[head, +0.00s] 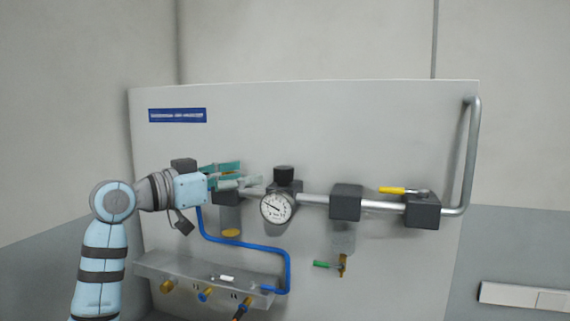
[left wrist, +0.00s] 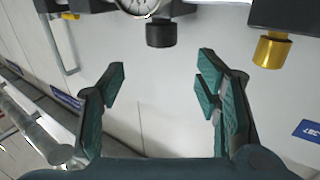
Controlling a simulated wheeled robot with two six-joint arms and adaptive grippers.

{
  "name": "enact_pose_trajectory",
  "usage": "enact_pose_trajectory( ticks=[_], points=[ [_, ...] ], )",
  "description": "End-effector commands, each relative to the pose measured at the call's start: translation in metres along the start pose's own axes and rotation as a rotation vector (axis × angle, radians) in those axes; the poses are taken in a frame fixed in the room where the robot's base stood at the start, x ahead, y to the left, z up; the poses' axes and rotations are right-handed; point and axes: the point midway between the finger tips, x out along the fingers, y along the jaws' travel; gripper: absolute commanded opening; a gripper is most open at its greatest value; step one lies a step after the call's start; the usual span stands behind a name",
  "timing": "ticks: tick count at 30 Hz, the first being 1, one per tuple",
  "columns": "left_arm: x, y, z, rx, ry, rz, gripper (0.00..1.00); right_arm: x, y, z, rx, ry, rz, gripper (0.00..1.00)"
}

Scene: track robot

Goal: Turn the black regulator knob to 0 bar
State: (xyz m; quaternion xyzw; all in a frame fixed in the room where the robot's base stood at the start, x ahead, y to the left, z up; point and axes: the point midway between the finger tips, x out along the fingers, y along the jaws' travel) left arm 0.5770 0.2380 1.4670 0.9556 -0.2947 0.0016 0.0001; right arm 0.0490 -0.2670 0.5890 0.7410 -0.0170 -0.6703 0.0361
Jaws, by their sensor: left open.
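The black regulator knob (head: 284,173) sits upright on top of a dark regulator block (head: 285,187) in the head view. A round white pressure gauge (head: 275,208) is on the front of the block; its scale is too small to read. My left gripper (head: 250,173) is open and just left of the knob, apart from it. In the left wrist view the knob (left wrist: 160,33) appears beyond the gap between the open, empty fingers (left wrist: 162,72), with part of the gauge (left wrist: 138,5) at the top edge. My right gripper is not in view.
A silver pipe (head: 316,200) leads right to a dark block (head: 346,202) and a valve with a yellow lever (head: 392,190). A blue hose (head: 242,241) runs to a grey manifold (head: 190,272) below. The panel above the knob is clear.

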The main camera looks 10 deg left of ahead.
Motion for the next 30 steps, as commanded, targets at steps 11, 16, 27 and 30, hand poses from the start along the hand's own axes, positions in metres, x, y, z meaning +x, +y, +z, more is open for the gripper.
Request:
enact_pose_trajectory(
  ticks=[11,16,27,30],
  points=[
    [0.094,0.001,-0.005,-0.004,-0.001,0.002,0.58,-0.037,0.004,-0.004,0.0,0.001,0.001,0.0],
    [0.112,0.001,-0.003,-0.001,0.0,0.002,0.58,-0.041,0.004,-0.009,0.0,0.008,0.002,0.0],
    [0.115,0.001,-0.001,0.0,-0.001,0.002,0.43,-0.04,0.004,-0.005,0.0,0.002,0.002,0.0],
    [0.115,0.001,-0.001,0.0,-0.001,0.002,0.27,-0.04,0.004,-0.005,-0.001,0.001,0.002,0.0]
  ],
)
